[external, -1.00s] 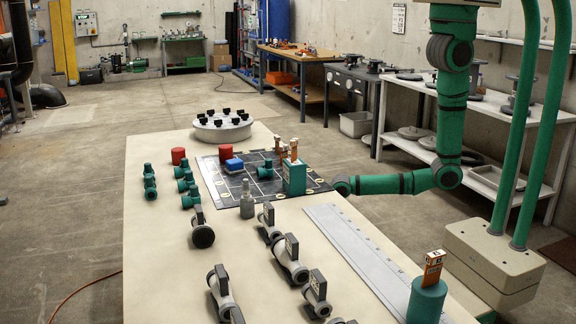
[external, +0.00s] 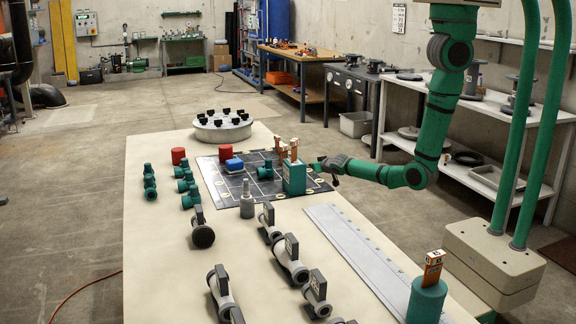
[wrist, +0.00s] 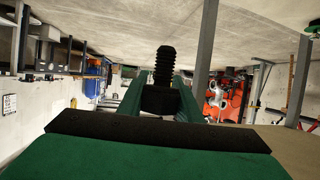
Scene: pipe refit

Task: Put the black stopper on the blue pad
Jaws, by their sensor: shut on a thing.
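My gripper (external: 320,166) is at the right edge of the dark gridded board, just right of a teal block (external: 294,178). In the wrist view my gripper (wrist: 161,98) is shut on the black stopper (wrist: 164,66), whose ribbed end sticks out beyond the green fingers.
The gridded board (external: 232,187) carries a red cylinder (external: 226,152) and green fittings. Orange-topped pieces rise from the teal block between my gripper and the blue block. A grey bottle-shaped part (external: 247,205) stands in front. A round stand (external: 222,131) holds several black knobs behind.

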